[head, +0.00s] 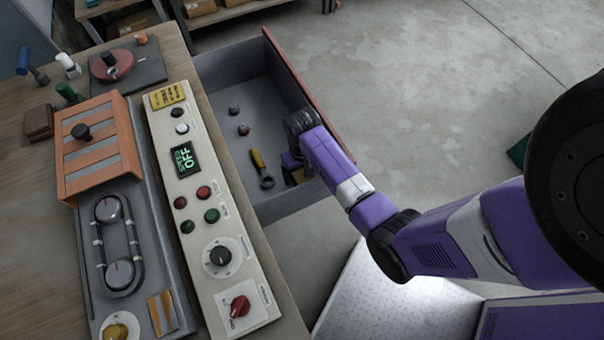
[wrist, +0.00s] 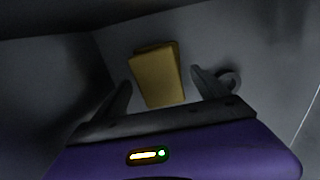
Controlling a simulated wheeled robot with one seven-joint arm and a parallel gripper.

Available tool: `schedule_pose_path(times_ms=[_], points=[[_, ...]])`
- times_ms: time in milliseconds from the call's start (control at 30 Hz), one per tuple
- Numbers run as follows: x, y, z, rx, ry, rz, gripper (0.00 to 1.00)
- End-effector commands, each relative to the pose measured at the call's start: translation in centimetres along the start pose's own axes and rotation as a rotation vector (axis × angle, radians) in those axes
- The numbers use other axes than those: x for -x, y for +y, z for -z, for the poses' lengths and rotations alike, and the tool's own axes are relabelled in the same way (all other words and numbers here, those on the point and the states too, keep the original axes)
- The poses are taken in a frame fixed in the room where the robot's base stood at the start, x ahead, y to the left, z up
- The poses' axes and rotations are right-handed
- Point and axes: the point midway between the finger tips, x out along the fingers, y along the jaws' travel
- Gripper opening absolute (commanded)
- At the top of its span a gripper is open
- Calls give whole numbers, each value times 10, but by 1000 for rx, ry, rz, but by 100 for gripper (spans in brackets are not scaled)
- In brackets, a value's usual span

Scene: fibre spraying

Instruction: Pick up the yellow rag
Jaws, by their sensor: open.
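The yellow rag (wrist: 157,76) is a folded, flat yellow piece near a corner of the open grey drawer (head: 230,75). In the wrist view it lies ahead of and between the fingers of my gripper (wrist: 160,92), which are spread apart. My gripper reaches down into the drawer and is open and empty. I cannot tell how far its fingertips are above the rag.
The drawer's red-edged front (head: 300,85) rises close to my arm. A bench with a control panel (head: 205,190) stands left.

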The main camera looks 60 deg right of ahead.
Motion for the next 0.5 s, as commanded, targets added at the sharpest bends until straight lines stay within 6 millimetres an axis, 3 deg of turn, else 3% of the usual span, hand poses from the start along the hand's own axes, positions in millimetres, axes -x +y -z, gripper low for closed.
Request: schedule_pose_path(times_ms=[67,400,500], points=[[0,0,0,0,0,0,84],[0,0,0,1,0,0,18],[0,0,0,1,1,0,18]])
